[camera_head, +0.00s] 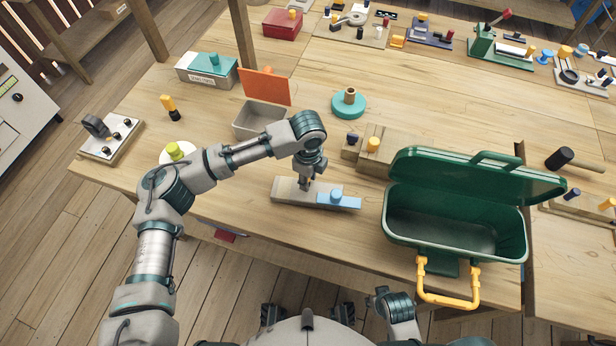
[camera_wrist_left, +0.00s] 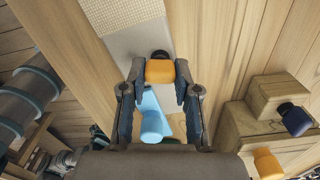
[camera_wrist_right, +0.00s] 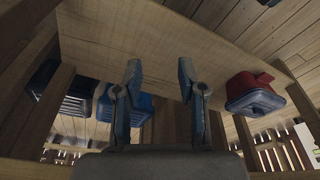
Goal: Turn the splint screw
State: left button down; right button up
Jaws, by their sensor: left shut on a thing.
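The splint is a pale grey board (camera_head: 288,195) lying flat near the front edge of the table. A light blue strip with a blue knob (camera_head: 336,194) covers its right end; this blue part also shows in the left wrist view (camera_wrist_left: 153,122). My left gripper (camera_head: 306,184) points down over the board's middle. In the left wrist view its fingers are closed around the sides of an orange screw head (camera_wrist_left: 160,71) with a dark top. The fingers hide this screw in the head view. My right gripper (camera_wrist_right: 157,72) is open and empty, low beneath a wooden tabletop.
An open green case (camera_head: 455,235) with a yellow handle (camera_head: 447,298) stands right of the splint. A wooden step block (camera_head: 400,155) with knobs sits behind it. A grey box (camera_head: 258,120) with a raised orange lid lies behind my left forearm. Blue and red bins (camera_wrist_right: 255,95) hang near the right gripper.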

pick_arm(q)
jog(key=shift+a, duration=0.1)
pick_arm(e)
jog(key=shift+r, duration=0.1)
